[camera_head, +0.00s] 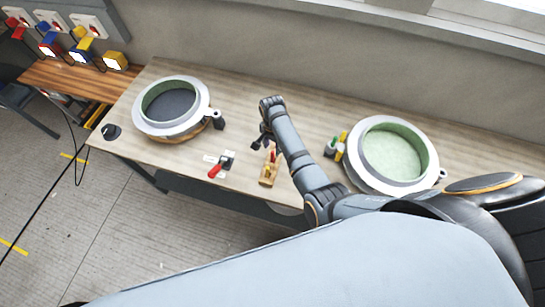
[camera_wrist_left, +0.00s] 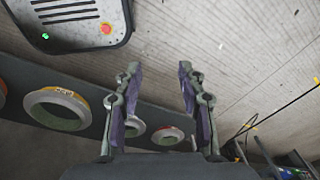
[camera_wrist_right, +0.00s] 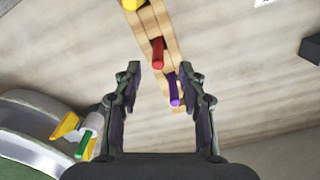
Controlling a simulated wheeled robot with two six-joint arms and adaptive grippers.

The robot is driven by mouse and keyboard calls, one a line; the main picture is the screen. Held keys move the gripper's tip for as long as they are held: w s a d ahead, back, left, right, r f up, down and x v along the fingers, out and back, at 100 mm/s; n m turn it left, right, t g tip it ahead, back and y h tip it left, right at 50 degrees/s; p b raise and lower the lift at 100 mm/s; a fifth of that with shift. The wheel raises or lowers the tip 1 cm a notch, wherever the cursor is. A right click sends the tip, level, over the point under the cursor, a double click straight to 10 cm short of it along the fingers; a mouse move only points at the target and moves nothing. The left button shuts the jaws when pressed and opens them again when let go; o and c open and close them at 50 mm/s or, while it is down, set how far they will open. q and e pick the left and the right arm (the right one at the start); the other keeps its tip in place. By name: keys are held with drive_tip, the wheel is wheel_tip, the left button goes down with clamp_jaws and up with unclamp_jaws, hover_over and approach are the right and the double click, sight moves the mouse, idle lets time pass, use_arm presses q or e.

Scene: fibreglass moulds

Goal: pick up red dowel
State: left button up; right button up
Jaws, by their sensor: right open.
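The red dowel (camera_wrist_right: 158,52) stands in a narrow wooden block (camera_wrist_right: 177,43) in the right wrist view, between a yellow dowel (camera_wrist_right: 131,4) and a purple dowel (camera_wrist_right: 174,90). In the head view the red dowel (camera_head: 272,156) shows small in the block on the table. My right gripper (camera_wrist_right: 160,68) is open and empty. Its fingers point at the block, with the red and purple dowels in the gap between them as seen from the wrist. In the head view my right gripper (camera_head: 262,140) is above the table beside the block. My left gripper (camera_wrist_left: 157,68) is open and empty, away from the dowels.
Two round moulds stand on the table (camera_head: 240,100), one left (camera_head: 140,118) and one right (camera_head: 430,160). A red-handled clamp (camera_head: 215,170) lies left of the block. Yellow and green-capped items (camera_head: 340,147) stand beside the right mould.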

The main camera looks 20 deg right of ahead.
sight(273, 151)
drive_tip(key=shift+f, duration=0.55)
drive_tip(key=f+b, duration=0.2)
drive_tip(key=b, duration=0.1)
drive_tip(key=f+b, duration=0.1)
drive_tip(key=f, duration=0.1)
drive_tip(key=shift+s, duration=0.25)
drive_tip(key=shift+w+f+b, duration=0.1)
drive_tip(key=shift+f+b, duration=0.05)
drive_tip(key=shift+b, duration=0.25)
use_arm(q)
drive_tip(key=f, duration=0.1)
drive_tip(key=w+f, duration=0.1)
drive_tip(key=f, duration=0.2)
drive_tip(key=shift+w+f, duration=0.15)
drive_tip(key=shift+w, duration=0.1)
use_arm(e)
drive_tip(key=shift+r, duration=0.2)
clamp_jaws()
